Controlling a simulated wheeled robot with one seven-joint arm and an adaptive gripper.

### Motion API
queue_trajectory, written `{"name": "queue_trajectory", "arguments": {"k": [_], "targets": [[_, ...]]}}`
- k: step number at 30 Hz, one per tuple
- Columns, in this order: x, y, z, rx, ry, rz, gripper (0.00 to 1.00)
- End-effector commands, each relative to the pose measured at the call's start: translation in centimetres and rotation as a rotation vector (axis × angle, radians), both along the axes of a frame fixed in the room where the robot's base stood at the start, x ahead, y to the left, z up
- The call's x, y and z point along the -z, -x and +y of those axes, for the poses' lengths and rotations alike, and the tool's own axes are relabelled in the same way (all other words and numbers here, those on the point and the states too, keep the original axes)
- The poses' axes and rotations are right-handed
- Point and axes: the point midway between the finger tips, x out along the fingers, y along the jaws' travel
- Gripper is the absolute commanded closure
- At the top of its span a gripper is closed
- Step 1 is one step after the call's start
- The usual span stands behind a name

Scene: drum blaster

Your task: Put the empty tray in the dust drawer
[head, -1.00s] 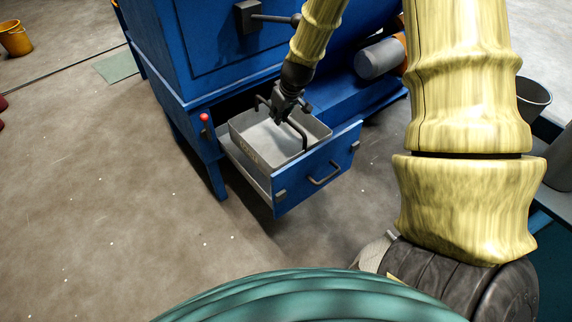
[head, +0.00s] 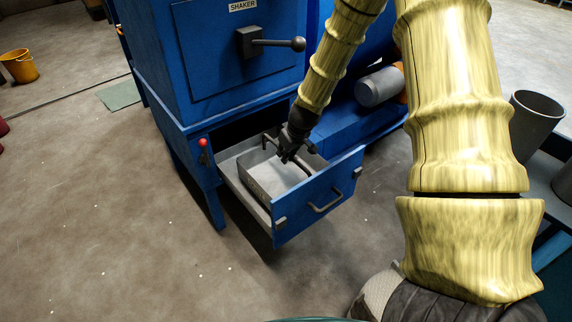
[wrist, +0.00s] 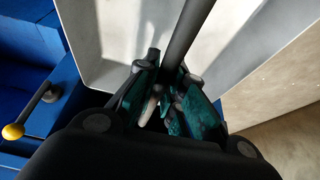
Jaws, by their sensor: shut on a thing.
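The grey metal tray (head: 268,181) is inside the pulled-out dust drawer (head: 332,191) of the blue cabinet. Its inside looks bare, and its rim is about level with the drawer's top edge. I cannot tell if its bottom touches the drawer floor. My gripper (head: 288,157) is over the tray, shut on the tray's dark bar handle (wrist: 182,35). In the wrist view the handle runs up from between the teal finger pads, with the tray's pale wall (wrist: 85,40) beside it. The tray's far end is partly hidden by my gripper.
The blue shaker cabinet (head: 225,75) with a dark lever (head: 275,43) rises behind the drawer. A red-knobbed lever (head: 203,143) is left of the drawer opening. A grey cylinder (head: 378,87) lies to the right. The floor in front is clear.

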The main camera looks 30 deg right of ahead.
Motion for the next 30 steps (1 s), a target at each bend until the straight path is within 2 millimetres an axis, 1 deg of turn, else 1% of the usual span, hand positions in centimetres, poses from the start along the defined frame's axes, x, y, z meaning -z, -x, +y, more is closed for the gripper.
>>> {"name": "queue_trajectory", "arguments": {"k": [4, 9, 11, 23, 24, 26, 27, 28, 30], "targets": [[0.9, -0.1, 0.0, 0.0, 0.0, -0.002, 1.0], [3.0, 0.0, 0.0, 0.001, 0.0, -0.001, 1.0], [3.4, -0.1, 0.0, 0.0, 0.0, -0.001, 1.0], [3.8, -0.1, 0.0, -0.001, 0.001, -0.003, 1.0], [3.9, 0.0, 0.0, -0.001, 0.001, -0.001, 0.87], [3.9, 0.0, 0.0, -0.001, 0.001, -0.001, 0.76], [3.9, 0.0, 0.0, -0.001, 0.001, -0.001, 0.69], [3.9, 0.0, 0.0, 0.0, 0.001, -0.001, 0.68], [3.9, 0.0, 0.0, 0.0, 0.001, -0.001, 0.68]]}}
